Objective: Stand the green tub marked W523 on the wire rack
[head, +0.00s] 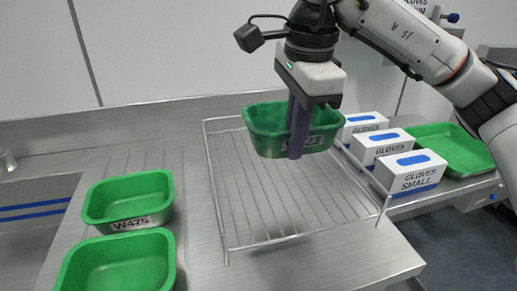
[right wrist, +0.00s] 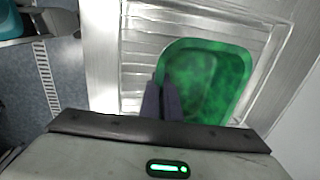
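A green tub (head: 265,121) with a white label partly covered by a finger, its end reading 23, is at the far end of the wire rack (head: 262,240). It looks level and upright; I cannot tell whether its base touches the wires. My right gripper (head: 297,148) points down with its purple fingers shut on the tub's near wall. In the right wrist view the tub (right wrist: 215,85) looks empty, and the fingers (right wrist: 162,100) pinch its wall. My left gripper is not in view.
A green tub marked W475 (head: 128,223) and another green tub (head: 70,280) stand on the steel counter left of the rack. Glove boxes (head: 408,182) line the rack's right side. A green tray (head: 470,150) lies beyond them. A sink (head: 30,218) is far left.

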